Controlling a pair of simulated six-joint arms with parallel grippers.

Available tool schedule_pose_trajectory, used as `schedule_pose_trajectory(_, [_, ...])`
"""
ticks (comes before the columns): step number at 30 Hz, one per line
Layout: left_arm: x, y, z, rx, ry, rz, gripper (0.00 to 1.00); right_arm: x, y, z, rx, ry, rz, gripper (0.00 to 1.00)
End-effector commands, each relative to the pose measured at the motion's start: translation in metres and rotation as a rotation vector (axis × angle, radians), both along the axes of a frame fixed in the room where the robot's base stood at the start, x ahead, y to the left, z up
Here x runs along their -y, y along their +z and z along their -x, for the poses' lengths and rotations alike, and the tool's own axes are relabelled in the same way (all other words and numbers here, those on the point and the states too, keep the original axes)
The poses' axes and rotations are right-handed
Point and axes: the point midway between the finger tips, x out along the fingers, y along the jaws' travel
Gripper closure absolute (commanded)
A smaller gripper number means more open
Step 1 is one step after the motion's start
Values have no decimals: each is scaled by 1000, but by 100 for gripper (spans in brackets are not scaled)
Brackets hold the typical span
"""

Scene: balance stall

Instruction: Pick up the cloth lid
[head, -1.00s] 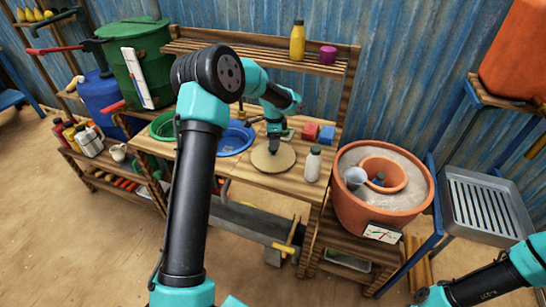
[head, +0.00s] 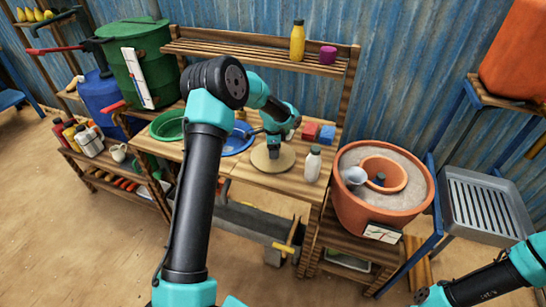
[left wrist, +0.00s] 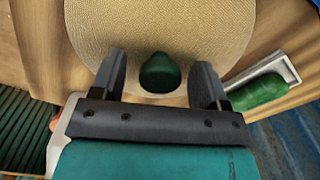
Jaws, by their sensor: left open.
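The cloth lid (head: 286,166) is a round, tan, woven-looking disc lying flat on the wooden bench. It also fills the upper middle of the left wrist view (left wrist: 200,35). A dark green knob-like piece (left wrist: 160,73) stands up near its edge in that view. My left gripper (head: 274,157) is over the lid, with its fingers (left wrist: 161,78) apart on either side of the green piece. I see a gap on both sides of it, and the gripper holds nothing. My right arm shows at the lower right, but its gripper is out of view.
A white bottle (head: 313,165) stands just right of the lid. Red (head: 310,131) and blue (head: 327,134) blocks sit behind it. A blue basin (head: 235,143) is to the left. A green object (left wrist: 262,92) lies on a pale holder beside the gripper. A large clay pot (head: 352,205) stands right of the bench.

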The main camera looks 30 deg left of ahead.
Motion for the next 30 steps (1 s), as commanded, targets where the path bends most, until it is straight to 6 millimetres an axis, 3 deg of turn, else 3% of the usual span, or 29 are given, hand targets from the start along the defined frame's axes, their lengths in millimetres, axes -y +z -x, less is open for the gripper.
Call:
schedule_pose_trajectory(11, [0, 1, 0, 0, 0, 0, 32, 0, 0, 0, 0, 0, 0, 57])
schedule_pose_trajectory(30, [0, 1, 0, 1, 0, -1, 88, 0, 0, 0, 0, 0, 0, 57])
